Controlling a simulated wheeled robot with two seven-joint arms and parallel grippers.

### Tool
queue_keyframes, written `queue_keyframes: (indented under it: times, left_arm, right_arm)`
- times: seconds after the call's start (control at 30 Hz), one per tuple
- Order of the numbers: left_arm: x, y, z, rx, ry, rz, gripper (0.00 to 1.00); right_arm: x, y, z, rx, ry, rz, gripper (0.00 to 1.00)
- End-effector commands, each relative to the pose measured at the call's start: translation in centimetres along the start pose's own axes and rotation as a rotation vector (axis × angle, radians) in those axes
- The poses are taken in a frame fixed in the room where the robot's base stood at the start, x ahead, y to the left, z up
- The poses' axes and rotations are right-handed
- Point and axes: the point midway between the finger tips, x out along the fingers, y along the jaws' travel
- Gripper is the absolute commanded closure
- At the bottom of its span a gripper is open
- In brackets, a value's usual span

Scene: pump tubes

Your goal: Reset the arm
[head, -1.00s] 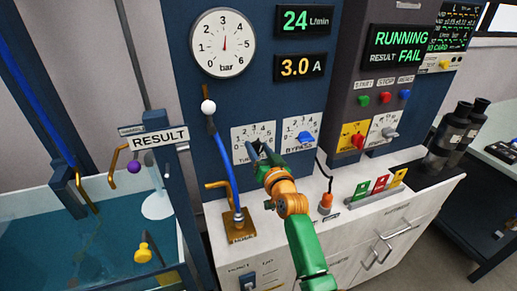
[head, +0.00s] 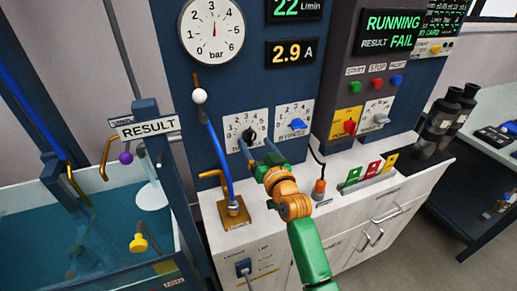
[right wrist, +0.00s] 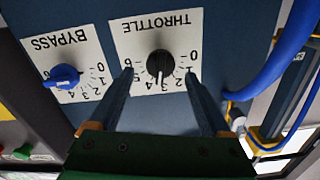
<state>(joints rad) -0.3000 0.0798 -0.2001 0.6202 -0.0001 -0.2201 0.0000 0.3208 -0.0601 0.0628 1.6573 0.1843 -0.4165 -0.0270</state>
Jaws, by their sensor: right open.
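My right gripper (head: 254,144) reaches in from below in the head view, in front of the throttle panel. It is open and empty. The black throttle knob (head: 249,134) shows just past its fingertips. In the right wrist view the gripper (right wrist: 158,73) has one finger to each side of the throttle knob (right wrist: 159,64), with clear gaps, so it does not grip it. The scale there is upside down. My left gripper is in neither view.
The blue bypass knob (head: 297,124) sits right of the throttle. A blue lever (head: 218,150) with a white ball stands to the left. The display (head: 404,33) reads RUNNING, RESULT FAIL. A water tank (head: 80,235) is at left; several coloured cards (head: 371,170) stand on the counter.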

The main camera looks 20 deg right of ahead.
Motion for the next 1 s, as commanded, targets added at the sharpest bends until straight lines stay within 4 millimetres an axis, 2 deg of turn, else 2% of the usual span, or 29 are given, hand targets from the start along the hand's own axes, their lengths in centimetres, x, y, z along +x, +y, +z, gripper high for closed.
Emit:
queue_keyframes:
  times: [0.1, 0.2, 0.67, 0.77, 0.8, 0.9, 1.0]
  left_arm:
    - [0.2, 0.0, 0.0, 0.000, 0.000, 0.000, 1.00]
    - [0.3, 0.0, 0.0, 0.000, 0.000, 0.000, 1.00]
    - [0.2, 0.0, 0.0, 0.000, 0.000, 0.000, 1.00]
    - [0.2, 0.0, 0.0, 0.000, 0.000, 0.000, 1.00]
    - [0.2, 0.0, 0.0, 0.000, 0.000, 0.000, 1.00]
    - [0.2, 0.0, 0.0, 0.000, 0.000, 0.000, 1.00]
    - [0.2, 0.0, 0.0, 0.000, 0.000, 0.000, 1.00]
  right_arm:
    - [-1.8, 0.0, 0.1, 0.000, 0.000, 0.000, 0.18]
    - [-2.7, 0.0, 0.1, 0.000, 0.000, 0.000, 0.18]
    - [-3.1, 0.0, 0.4, -0.004, -0.013, 0.000, 0.18]
    - [-5.2, 0.2, 4.2, -0.047, -0.156, 0.002, 0.18]
    - [-6.8, 0.4, 6.7, -0.075, -0.255, 0.004, 0.18]
    - [-12.0, 0.9, 12.2, -0.141, -0.503, 0.010, 0.18]
    - [-16.8, 1.4, 15.8, -0.188, -0.698, 0.017, 0.18]
